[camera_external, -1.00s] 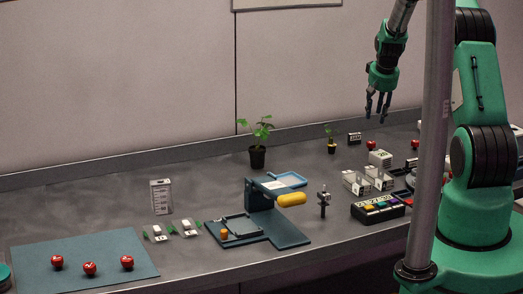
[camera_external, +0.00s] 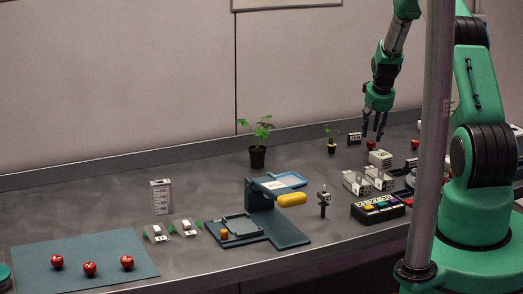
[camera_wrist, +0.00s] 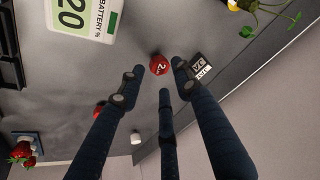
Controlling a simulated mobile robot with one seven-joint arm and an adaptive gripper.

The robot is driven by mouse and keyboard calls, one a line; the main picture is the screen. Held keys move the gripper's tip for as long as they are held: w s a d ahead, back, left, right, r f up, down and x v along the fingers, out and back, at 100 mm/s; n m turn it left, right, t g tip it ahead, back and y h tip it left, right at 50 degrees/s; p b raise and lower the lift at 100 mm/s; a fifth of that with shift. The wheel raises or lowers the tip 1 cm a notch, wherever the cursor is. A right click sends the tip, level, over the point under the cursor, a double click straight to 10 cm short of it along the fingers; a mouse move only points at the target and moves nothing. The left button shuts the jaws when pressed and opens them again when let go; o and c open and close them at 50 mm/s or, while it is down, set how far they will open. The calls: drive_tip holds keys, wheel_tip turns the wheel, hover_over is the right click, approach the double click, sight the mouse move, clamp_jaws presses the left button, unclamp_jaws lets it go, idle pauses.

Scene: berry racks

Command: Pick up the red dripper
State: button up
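A small red round piece with a white mark (camera_wrist: 159,65) lies on the grey bench, just beyond my fingertips in the wrist view. It also shows below my gripper in the external view (camera_external: 371,145). My three-fingered gripper (camera_external: 373,138) points down over it. In the wrist view my gripper (camera_wrist: 154,76) has its fingers spread apart with nothing between them. A second red piece (camera_wrist: 99,110) is partly hidden by a finger; it also shows to the right in the external view (camera_external: 399,146). Several similar red pieces (camera_external: 90,268) sit on the blue mat. None is clearly identifiable as a dripper.
A white battery box (camera_wrist: 80,18) is close to my gripper. A small black-and-white box (camera_wrist: 200,66) lies beside the red piece. A small potted plant (camera_external: 331,146), white boxes (camera_external: 356,183) and a black button box (camera_external: 378,208) crowd this end. The bench's middle left is clearer.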

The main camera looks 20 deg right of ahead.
sight(364, 143)
drive_tip(key=shift+f, duration=0.1)
idle(0.3)
drive_tip(key=shift+x, duration=2.55)
drive_tip(key=shift+d, duration=0.2)
drive_tip(key=shift+c, duration=0.6)
drive_tip(key=c, duration=0.4)
